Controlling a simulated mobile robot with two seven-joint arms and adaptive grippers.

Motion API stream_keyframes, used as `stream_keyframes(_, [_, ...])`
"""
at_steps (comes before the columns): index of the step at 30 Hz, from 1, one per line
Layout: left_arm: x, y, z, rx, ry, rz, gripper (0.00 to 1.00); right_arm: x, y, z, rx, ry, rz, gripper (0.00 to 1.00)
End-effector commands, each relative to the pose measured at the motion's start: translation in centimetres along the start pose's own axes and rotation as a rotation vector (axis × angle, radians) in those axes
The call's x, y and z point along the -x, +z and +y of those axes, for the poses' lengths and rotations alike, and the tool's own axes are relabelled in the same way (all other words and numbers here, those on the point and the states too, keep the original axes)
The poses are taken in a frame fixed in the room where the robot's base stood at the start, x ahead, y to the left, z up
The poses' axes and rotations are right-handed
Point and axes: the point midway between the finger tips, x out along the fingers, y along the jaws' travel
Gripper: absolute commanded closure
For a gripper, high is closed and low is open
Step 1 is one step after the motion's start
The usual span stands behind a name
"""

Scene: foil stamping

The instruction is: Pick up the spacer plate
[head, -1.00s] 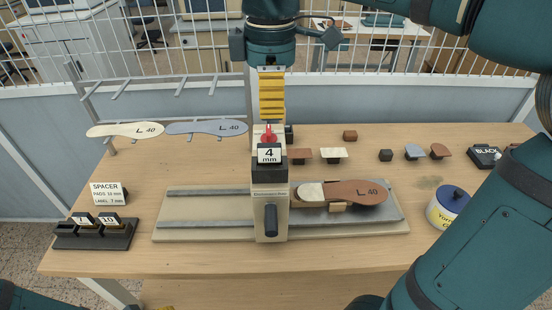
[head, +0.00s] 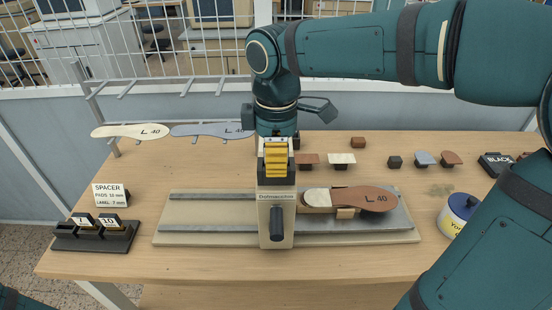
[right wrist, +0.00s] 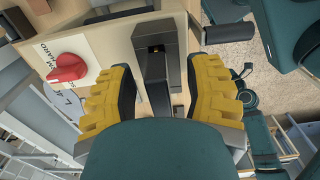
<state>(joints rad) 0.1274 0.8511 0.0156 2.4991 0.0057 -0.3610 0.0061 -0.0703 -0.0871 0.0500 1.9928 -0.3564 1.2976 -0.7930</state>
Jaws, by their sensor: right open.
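My right gripper (head: 277,160) is open, pointing down at the top of the stamping press (head: 275,218). Its yellow fingers cover the spot where the "4 mm" label was. Other spacer plates, marked 1 (head: 83,220) and 10 (head: 109,222), stand in a black rack (head: 95,241) at the left. My left gripper is out of view.
A brown insole (head: 365,199) lies on the press bed, right of the press. A "SPACER" sign (head: 110,195) stands behind the rack. A red knob (right wrist: 67,68) is close to one finger. A blue-lidded tub (head: 460,205) stands at the right.

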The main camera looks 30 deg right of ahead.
Motion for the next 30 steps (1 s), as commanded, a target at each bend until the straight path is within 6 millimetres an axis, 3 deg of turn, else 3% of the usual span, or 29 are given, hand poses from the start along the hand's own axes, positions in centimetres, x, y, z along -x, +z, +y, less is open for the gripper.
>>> stream_keyframes(8, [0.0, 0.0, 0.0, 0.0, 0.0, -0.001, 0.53, -0.2, 0.0, 0.0, 0.0, 0.001, 0.0, 0.47])
stream_keyframes(12, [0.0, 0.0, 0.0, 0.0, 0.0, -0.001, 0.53, -0.2, 0.0, 0.0, 0.0, 0.001, 0.0, 0.96])
stream_keyframes(13, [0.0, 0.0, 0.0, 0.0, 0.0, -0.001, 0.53, -0.2, 0.0, 0.0, 0.0, 0.001, 0.0, 1.0])
stream_keyframes(26, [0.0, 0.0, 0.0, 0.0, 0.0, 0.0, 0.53, -0.2, 0.0, 0.0, 0.0, 0.0, 0.0, 1.0])
stream_keyframes(30, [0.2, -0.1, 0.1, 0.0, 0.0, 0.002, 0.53, 0.8, 0.0, 0.0, 0.0, 0.002, 0.001, 1.0])
